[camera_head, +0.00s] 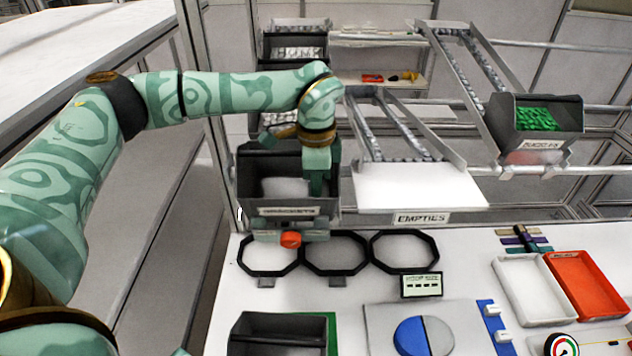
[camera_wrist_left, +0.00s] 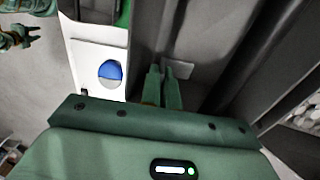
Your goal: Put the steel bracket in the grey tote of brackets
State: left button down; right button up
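The grey tote (camera_head: 243,187) of brackets is a dark bin with a "BRACKETS" label, standing behind the bench's back edge. My left gripper (camera_head: 316,190) reaches down into its right side. In the left wrist view, the two fingertips (camera_wrist_left: 161,72) are close together with a narrow gap. A pale grey patch (camera_wrist_left: 180,70) lies beside and behind the tips; I cannot tell whether it is the steel bracket or part of the tote. A small green and dark arm end (camera_wrist_left: 22,35) at the wrist view's left edge looks like my right gripper; its fingers are too small to judge.
Three black octagonal rings (camera_head: 335,253) lie on the bench in front of the tote. An orange knob (camera_head: 290,240) sits just below the tote. A sloped rack marked "EMPTIES" (camera_head: 421,218) stands close on the right. A dark bin (camera_head: 262,330) is nearer me.

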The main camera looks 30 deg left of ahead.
pick_arm(q)
jog(key=c, duration=1.9)
grip_release()
jog(key=shift+s+f, duration=0.2)
jog(key=shift+f, duration=0.15)
jog(key=shift+c, duration=0.2)
notch_tip(320, 180, up, 14)
jog(key=shift+w+f, duration=0.15)
jog(key=shift+f, duration=0.05)
